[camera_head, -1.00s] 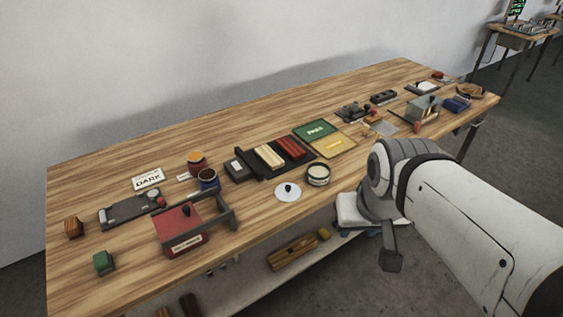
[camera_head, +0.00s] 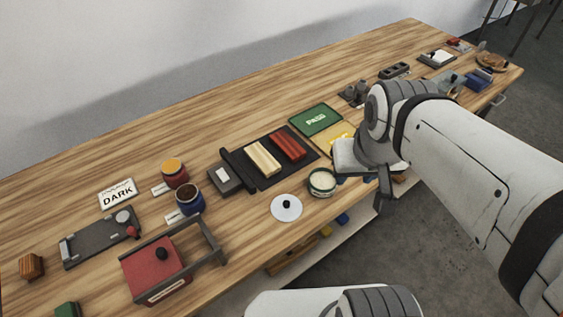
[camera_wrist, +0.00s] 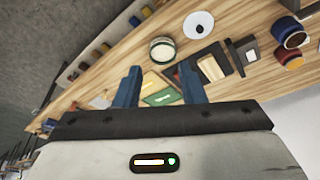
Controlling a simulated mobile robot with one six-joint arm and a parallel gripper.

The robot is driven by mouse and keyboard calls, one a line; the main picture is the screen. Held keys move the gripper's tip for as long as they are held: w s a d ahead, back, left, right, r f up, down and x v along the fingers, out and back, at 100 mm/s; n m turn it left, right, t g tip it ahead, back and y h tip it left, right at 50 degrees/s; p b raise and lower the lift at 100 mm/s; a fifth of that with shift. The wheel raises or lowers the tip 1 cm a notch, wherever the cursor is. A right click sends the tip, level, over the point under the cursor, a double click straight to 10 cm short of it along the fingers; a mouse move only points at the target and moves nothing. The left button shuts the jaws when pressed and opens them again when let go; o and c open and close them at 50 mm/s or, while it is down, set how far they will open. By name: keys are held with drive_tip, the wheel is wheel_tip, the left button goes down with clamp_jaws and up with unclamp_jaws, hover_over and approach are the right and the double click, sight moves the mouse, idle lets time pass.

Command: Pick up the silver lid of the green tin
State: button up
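The silver lid (camera_head: 286,207), a pale round disc with a black knob, lies flat on the wooden bench near its front edge. It also shows at the top of the wrist view (camera_wrist: 198,25). The green tin (camera_head: 321,190) stands to its right, apart from it, open with pale contents; it is also in the wrist view (camera_wrist: 162,51). My gripper (camera_wrist: 158,80) is open and empty, its two blue fingers spread apart. The lid is beyond the fingertips, not between them. In the head view my wrist hides most of the gripper, right of the tin.
A dark tray (camera_head: 262,182) with cream and red bars lies behind the lid. A red box (camera_head: 153,270) with a grey handle frame stands to the left. Bare bench surrounds the lid's left side.

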drive_tip(key=shift+o, duration=1)
drive_tip(key=shift+w+f, duration=0.15)
drive_tip(key=shift+f, duration=0.05)
drive_tip(key=n+g+b, duration=0.3)
drive_tip(key=n+b, duration=0.6)
hover_over(286, 202)
drive_tip(key=f, duration=2)
drive_tip(key=shift+d, duration=0.2)
wheel_tip(286, 202, down, 8)
drive_tip(key=shift+a+r+p, duration=0.15)
drive_tip(key=shift+r+p, duration=0.05)
drive_tip(key=shift+p, duration=0.3)
clamp_jaws()
